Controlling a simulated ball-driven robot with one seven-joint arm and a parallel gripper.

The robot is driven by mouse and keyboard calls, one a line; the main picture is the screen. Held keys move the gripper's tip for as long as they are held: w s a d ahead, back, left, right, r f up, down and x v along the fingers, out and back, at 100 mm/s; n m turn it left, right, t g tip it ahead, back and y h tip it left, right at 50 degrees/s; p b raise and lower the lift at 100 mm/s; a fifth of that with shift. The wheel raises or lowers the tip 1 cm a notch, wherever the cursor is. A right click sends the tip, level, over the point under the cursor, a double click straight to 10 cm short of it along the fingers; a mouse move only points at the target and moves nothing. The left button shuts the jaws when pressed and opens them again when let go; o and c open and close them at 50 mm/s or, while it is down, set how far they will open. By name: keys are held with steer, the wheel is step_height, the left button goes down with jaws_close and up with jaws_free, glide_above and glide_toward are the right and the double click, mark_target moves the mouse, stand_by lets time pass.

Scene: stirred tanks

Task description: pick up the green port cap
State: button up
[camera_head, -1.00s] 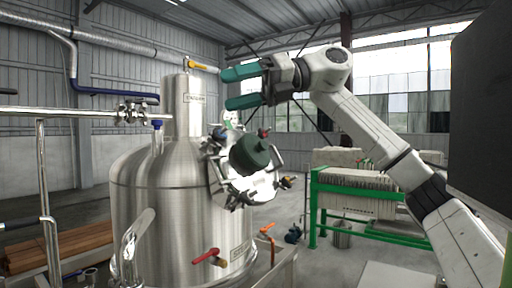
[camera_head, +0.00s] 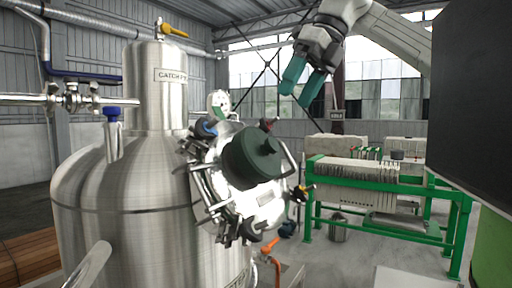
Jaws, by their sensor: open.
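The green port cap (camera_head: 250,158) is a dark green round cap with a small knob. It sits on the steel port plate (camera_head: 268,208) on the right side of the tank, tilted toward the right. My gripper (camera_head: 297,95) is above and to the right of the cap, apart from it. Its two teal fingers are spread and point downward, with nothing between them. The underside of the cap is hidden.
The steel tank (camera_head: 125,220) fills the left, with a yellow-handled valve (camera_head: 172,31) on top. Clamps with dark knobs (camera_head: 232,228) ring the port. A green-framed filter press (camera_head: 385,190) stands behind at right. A dark panel (camera_head: 475,100) blocks the right edge.

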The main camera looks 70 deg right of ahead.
glide_above(274, 139)
steer(key=s, duration=0.3)
step_height(274, 139, down, 5)
steer(key=shift+p+x, duration=1.05)
steer(key=shift+x, duration=1.6)
steer(key=shift+w+d, duration=0.15)
steer(key=shift+c, duration=0.2)
steer(key=shift+r, duration=0.1)
steer(key=c, duration=1.1)
